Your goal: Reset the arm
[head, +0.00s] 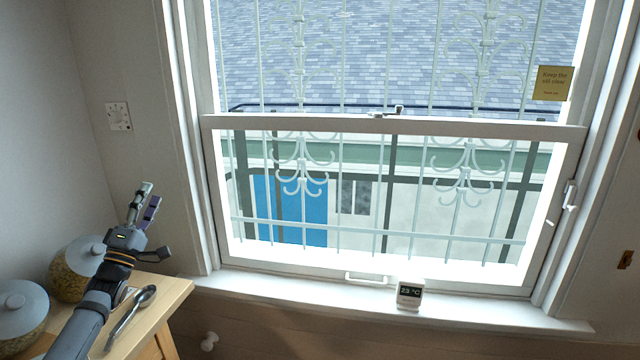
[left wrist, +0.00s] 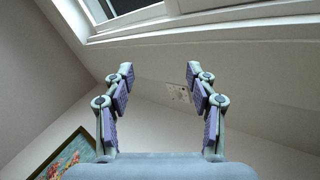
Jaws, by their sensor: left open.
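My left gripper (head: 144,203) is raised above the wooden cabinet at the lower left in the head view, its fingers pointing up. In the left wrist view the fingers of my left gripper (left wrist: 160,95) stand wide apart with nothing between them. Beyond them are the wall, a wall plate (left wrist: 178,92) and part of the window frame (left wrist: 150,14). My right gripper is in neither view.
On the wooden cabinet (head: 173,290) are two lidded jars (head: 70,280) (head: 22,305) and a spoon (head: 130,315), close to my left arm. A small thermometer (head: 409,295) stands on the window sill (head: 480,312). The sash window (head: 390,124) has a bottom handle (head: 366,278).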

